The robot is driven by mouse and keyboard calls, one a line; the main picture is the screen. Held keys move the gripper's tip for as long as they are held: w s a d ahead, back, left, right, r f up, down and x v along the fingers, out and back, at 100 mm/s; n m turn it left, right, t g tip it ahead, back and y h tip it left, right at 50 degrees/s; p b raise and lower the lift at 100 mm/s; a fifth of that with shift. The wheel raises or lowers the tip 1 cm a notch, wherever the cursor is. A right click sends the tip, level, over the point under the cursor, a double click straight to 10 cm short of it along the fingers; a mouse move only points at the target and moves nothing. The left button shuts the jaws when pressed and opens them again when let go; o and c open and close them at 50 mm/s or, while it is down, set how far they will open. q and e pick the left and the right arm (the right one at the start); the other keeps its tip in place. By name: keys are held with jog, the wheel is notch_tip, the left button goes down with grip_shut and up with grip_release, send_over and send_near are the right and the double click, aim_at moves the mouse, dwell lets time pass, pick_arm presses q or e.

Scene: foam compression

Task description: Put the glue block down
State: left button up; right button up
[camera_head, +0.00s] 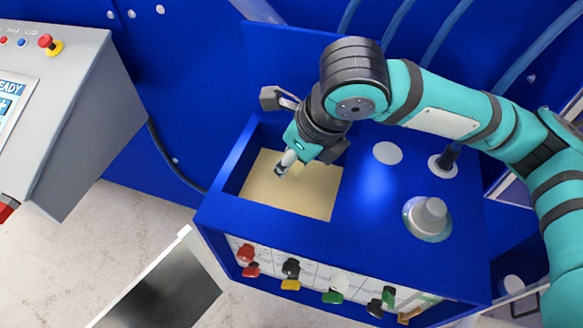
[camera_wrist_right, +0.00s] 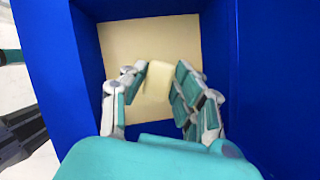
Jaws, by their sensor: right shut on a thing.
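A small cream glue block (camera_wrist_right: 158,80) sits between the fingers of my right gripper in the wrist view. My right gripper (camera_wrist_right: 160,72) is shut on it. In the head view my right gripper (camera_head: 287,166) reaches down into a blue box (camera_head: 268,210) from above. A tan, flat square sheet (camera_head: 308,197) covers the box floor beneath the fingers; it also shows in the wrist view (camera_wrist_right: 140,40). The head view does not show clearly whether the block touches this sheet. My left gripper is not in view.
Blue walls (camera_wrist_right: 50,60) stand close around my right gripper. Right of the box, the blue top carries a grey knob-like piece (camera_head: 430,215) and a pale disc (camera_head: 387,152). Several coloured knobs (camera_head: 290,268) line the front. A grey console (camera_head: 70,120) stands at left.

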jog(key=f, duration=0.2)
jog(key=shift+w+f, duration=0.25)
jog(key=shift+f, duration=0.6)
jog(key=shift+s, duration=0.1)
jog(key=shift+f, duration=0.6)
jog(key=o, duration=0.8)
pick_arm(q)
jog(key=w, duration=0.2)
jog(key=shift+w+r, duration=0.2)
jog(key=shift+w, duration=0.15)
pick_arm(e)
jog(key=shift+o, duration=0.7)
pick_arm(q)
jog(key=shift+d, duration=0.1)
pick_arm(e)
jog(key=shift+r, duration=0.1)
